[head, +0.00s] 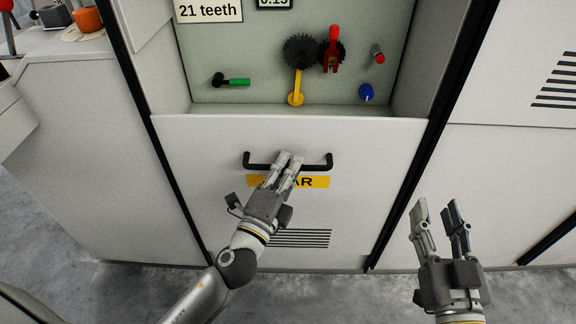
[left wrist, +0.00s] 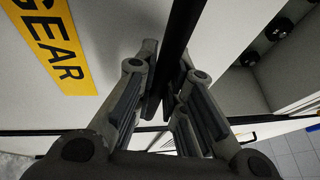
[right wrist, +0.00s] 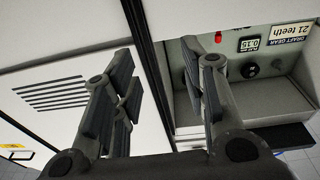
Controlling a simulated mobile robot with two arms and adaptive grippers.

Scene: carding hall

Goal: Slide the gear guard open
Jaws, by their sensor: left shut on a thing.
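The gear guard (head: 200,190) is a white panel with a black bar handle (head: 318,166) and a yellow label, partly covered by my gripper. The guard stands below an open recess. My left gripper (head: 287,160) is shut on the handle near its middle. In the left wrist view, the black handle (left wrist: 178,40) runs between the fingers of my left gripper (left wrist: 165,95), beside the yellow "GEAR" label (left wrist: 55,45). My right gripper (head: 436,208) is open and empty, to the right of the guard. It also shows open in the right wrist view (right wrist: 165,90).
The recess holds dark gears (head: 299,50), a red clamp-like part (head: 332,50), a yellow lever (head: 297,88), a green-handled lever (head: 236,82) and a blue knob (head: 366,92). A "21 teeth" sign (head: 208,10) hangs above. Black posts flank the guard. Grey floor (head: 110,270) lies clear at left.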

